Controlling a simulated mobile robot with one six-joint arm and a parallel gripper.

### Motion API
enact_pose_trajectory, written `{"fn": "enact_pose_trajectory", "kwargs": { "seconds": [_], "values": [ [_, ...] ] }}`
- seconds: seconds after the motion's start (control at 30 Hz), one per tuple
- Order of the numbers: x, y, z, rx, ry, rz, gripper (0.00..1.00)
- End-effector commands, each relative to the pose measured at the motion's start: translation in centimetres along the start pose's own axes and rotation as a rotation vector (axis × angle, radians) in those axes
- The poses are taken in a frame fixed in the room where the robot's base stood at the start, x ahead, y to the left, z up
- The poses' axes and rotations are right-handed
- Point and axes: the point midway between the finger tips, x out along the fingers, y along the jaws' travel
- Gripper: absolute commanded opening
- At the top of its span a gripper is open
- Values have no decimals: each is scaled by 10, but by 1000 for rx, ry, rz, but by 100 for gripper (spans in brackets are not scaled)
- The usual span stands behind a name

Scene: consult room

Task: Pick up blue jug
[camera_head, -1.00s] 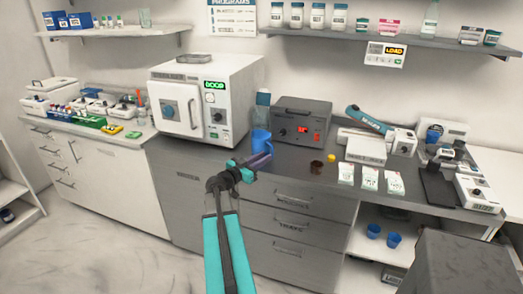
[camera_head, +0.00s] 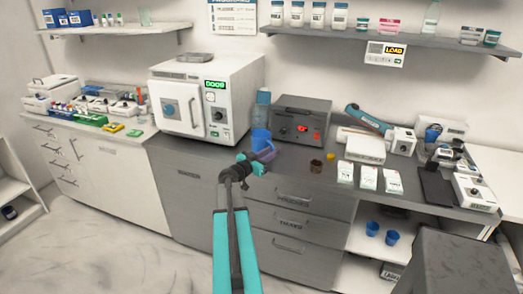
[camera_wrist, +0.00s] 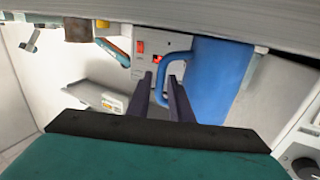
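The blue jug (camera_head: 261,138) stands on the dark grey counter (camera_head: 210,155), between the white oven-like machine and the dark grey box. In the wrist view the jug (camera_wrist: 222,85) fills the right of centre, with its handle facing left. My gripper (camera_head: 268,153) is at the jug's front in the head view and covers its lower part. In the wrist view my gripper (camera_wrist: 162,80) has its two dark fingers apart, with a clear gap. The handle reaches between the fingertips, close to the right finger. I cannot tell whether they touch.
The white oven-like machine (camera_head: 205,95) stands left of the jug and the dark grey box (camera_head: 301,120) right of it. A pale blue bottle (camera_head: 262,105) is behind it. A brown jar (camera_head: 316,167) and white packets (camera_head: 368,177) are further right. Blue cups (camera_head: 392,238) sit on a lower shelf.

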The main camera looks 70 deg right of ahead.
Motion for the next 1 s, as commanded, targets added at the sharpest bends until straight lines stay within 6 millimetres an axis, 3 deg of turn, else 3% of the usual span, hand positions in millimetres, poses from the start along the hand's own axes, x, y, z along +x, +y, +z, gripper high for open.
{"fn": "enact_pose_trajectory", "kwargs": {
  "seconds": [0.5,1.0],
  "values": [
    [43,0,-1,0,-1,0,19],
    [48,1,1,0,0,0,19]
  ]
}}
